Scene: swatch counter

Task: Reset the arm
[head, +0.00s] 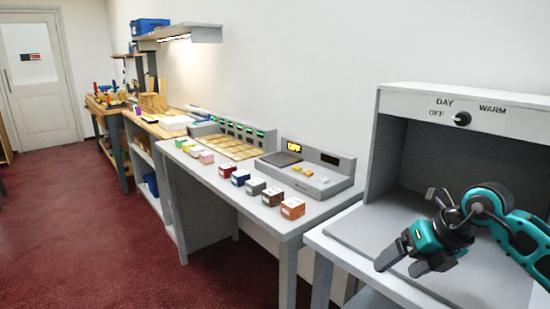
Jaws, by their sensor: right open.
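My right arm (510,222), teal and black, comes in from the right edge in the head view. My right gripper (402,264) is open and empty, with its fingers pointing down and to the left. It is in front of the grey light booth (470,97), over the booth's floor or front edge; I cannot tell how high. My left arm and gripper are not in view.
The booth's dial (462,119) points near OFF, DAY and WARM labels. To the left, a grey counter (245,205) holds a row of several small colored boxes, a device (310,172) and a tray panel (225,145). Red floor (130,250) is free at the left.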

